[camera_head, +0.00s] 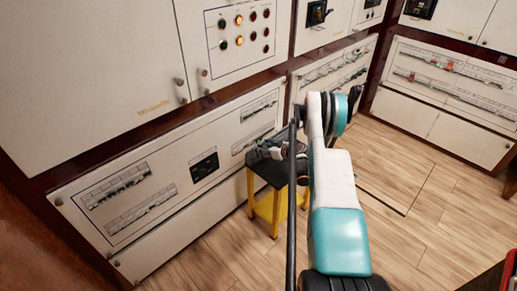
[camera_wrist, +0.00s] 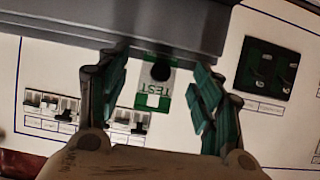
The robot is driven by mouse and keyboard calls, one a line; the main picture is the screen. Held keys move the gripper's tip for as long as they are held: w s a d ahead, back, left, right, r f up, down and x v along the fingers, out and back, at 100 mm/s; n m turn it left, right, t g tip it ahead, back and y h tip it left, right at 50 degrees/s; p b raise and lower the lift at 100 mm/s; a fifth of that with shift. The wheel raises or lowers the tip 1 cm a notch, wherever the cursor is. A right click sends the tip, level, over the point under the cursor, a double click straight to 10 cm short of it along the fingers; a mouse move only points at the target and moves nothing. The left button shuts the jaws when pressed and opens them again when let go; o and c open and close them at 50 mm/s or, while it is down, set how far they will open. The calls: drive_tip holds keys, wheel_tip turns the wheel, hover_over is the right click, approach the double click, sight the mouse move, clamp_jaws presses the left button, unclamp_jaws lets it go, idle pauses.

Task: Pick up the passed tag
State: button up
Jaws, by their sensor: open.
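A green and white tag (camera_wrist: 155,88) with a dark round spot and the upside-down word "TEST" shows in the wrist view, between my fingers. The word "passed" is not readable on it. My gripper (camera_wrist: 160,103) is open, with one green-padded finger on each side of the tag and a gap to both. In the head view my gripper (camera_head: 268,152) is small and partly hidden by my arm, over the black top of a yellow stool (camera_head: 265,172). I cannot make out the tag in the head view.
A white breaker panel (camera_head: 150,185) stands close behind and left of the stool. The wrist view shows breaker switches (camera_wrist: 50,105) and a black socket (camera_wrist: 267,69). A dark grey band (camera_wrist: 60,18) crosses its top. Wooden floor (camera_head: 400,180) is clear at right.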

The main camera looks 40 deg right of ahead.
sight(262, 147)
drive_tip(key=shift+w+f, duration=0.25)
drive_tip(key=shift+w, duration=0.35)
drive_tip(key=shift+c, duration=0.6)
drive_tip(key=c, duration=0.8)
drive_tip(key=shift+o, duration=0.2)
drive_tip(key=shift+r, duration=0.15)
wheel_tip(262, 147, up, 20)
drive_tip(key=p, duration=0.6)
drive_tip(key=shift+p, duration=0.3)
